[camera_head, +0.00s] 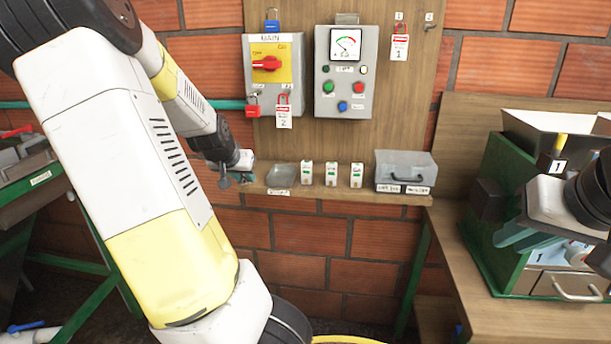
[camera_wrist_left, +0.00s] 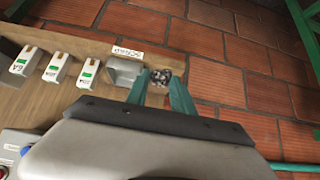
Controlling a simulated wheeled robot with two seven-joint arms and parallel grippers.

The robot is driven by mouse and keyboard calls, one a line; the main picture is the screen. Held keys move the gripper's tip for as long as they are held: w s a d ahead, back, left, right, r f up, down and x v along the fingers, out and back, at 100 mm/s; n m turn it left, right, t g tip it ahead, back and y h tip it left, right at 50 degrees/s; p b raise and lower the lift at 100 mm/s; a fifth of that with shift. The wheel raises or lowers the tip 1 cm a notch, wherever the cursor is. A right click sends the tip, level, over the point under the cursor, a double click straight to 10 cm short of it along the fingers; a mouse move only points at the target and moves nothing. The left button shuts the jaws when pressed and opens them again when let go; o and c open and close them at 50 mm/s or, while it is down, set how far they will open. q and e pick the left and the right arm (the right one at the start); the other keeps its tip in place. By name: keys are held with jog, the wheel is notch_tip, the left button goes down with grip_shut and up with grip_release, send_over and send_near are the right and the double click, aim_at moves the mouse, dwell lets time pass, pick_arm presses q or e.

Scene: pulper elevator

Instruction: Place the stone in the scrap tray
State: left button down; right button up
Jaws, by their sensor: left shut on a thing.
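My left gripper (camera_head: 243,178) is at the left end of the wooden shelf, just left of the grey scrap tray (camera_head: 283,176). In the left wrist view, its two teal fingers (camera_wrist_left: 159,80) are shut on a small dark grey, speckled stone (camera_wrist_left: 160,75). The labelled scrap tray (camera_wrist_left: 122,70) is beside the left finger there, and the stone is outside it. The stone cannot be made out in the head view. My right gripper (camera_head: 535,235) is at the right, in front of the green machine; its fingers are partly hidden.
Several small white labelled blocks (camera_head: 331,174) stand right of the tray, then a grey lidded box (camera_head: 405,168). Above are the red-and-yellow main switch (camera_head: 270,63) and a meter panel (camera_head: 345,75). A green machine (camera_head: 500,180) stands on the right bench.

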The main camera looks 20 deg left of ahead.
pick_arm(q)
jog(key=d+m+h, duration=0.2)
jog(key=d+m, duration=0.1)
jog(key=d, duration=0.9)
jog(key=w+a, duration=0.2)
jog(key=w, duration=0.2)
jog(key=w+a, duration=0.3)
jog(key=w, duration=0.2)
jog(key=w+a, duration=0.3)
jog(key=w, duration=0.1)
jog(key=shift+w+f, duration=0.4)
jog(key=shift+w+a+f, duration=0.1)
jog(key=shift+w+f, duration=0.1)
jog(key=shift+w, duration=0.1)
jog(key=shift+f, duration=1.6)
jog(key=shift+f, duration=0.25)
jog(key=c, duration=1.4)
grip_release()
jog(key=shift+o, duration=0.2)
jog(key=shift+s, duration=0.1)
